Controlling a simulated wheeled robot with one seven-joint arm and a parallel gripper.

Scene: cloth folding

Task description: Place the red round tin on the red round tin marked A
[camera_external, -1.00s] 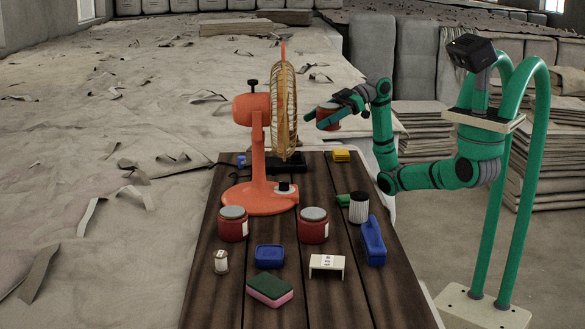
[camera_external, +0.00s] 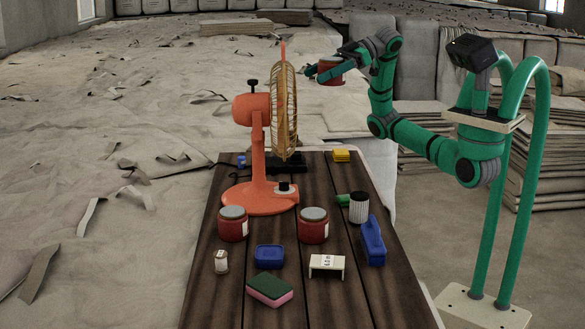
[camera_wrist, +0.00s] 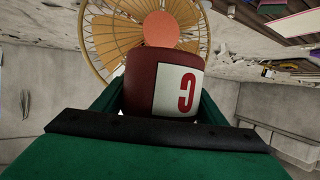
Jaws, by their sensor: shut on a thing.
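My gripper (camera_external: 328,70) is shut on a red round tin (camera_external: 330,77), held high above the far end of the table, right of the fan. In the wrist view this tin (camera_wrist: 141,80) shows a white label with a red letter that looks like a C. Two more red round tins with grey lids stand upright on the table: a left one (camera_external: 232,229) in front of the fan base, and a right one (camera_external: 313,231). Each has a pale label at its right edge, too turned away to read, so I cannot tell which is marked A.
An orange fan (camera_external: 258,150) stands tall at the table's left. Near the tins are a blue box (camera_external: 269,255), a shaker (camera_external: 221,262), a sponge (camera_external: 270,289), a white stand (camera_external: 327,266), a blue object (camera_external: 373,243) and a ribbed cylinder (camera_external: 359,208).

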